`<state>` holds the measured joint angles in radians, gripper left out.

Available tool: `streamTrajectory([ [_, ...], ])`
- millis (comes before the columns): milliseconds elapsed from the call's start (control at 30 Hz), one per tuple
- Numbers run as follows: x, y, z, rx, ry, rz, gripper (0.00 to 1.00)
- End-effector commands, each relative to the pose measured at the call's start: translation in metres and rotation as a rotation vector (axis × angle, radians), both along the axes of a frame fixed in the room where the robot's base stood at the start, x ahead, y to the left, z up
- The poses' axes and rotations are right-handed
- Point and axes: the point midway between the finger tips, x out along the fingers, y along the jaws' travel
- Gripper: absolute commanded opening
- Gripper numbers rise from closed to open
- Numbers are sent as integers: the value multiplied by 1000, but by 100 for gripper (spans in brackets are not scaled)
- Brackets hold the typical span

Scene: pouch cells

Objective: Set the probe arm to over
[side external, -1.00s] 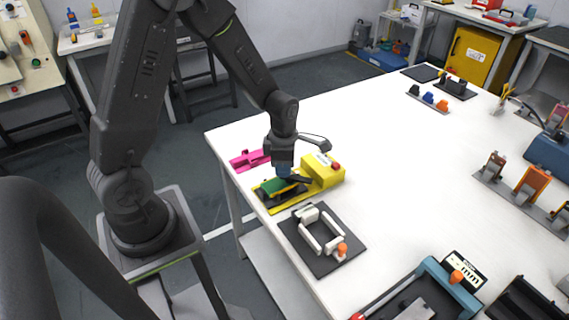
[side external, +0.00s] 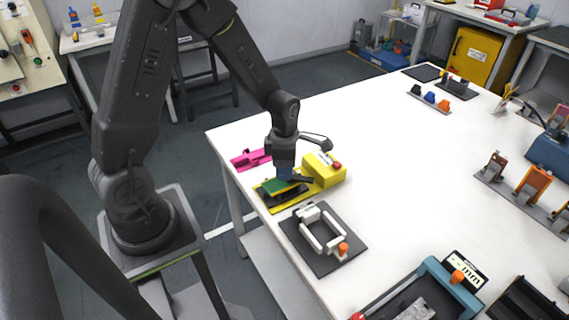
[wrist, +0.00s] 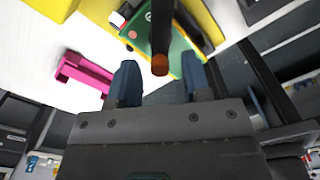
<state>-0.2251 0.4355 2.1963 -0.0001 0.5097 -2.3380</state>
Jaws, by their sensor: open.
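The yellow fixture (side external: 325,174) stands near the table's left edge and carries a green board (side external: 278,187). The board also shows in the wrist view (wrist: 182,45). A dark bar with an orange-brown tip, which looks like the probe arm (wrist: 161,30), reaches across the green board in the wrist view. My gripper (side external: 287,173) is low over the fixture. Its blue fingers (wrist: 161,78) are open, with the bar's tip between and just ahead of them in the picture. I cannot tell whether either finger touches the bar.
A magenta part (side external: 250,159) lies left of the fixture. A dark plate (side external: 332,262) with a white handled frame and orange knob stands in front. A blue-framed device (side external: 450,283) is at the lower right. The table's middle (side external: 400,170) is clear.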

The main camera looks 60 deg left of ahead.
Motion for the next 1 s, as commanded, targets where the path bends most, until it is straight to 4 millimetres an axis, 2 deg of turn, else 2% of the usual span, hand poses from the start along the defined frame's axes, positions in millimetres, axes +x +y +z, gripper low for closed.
streamTrajectory([
  [167,1,0,11,1,-4,0,44],
  [267,1,0,27,1,-6,0,44],
  [500,1,0,82,2,-8,0,44],
  [700,1,0,119,1,-6,0,44],
  [800,0,0,130,1,-3,0,44],
  [1000,0,0,138,0,0,0,44],
])
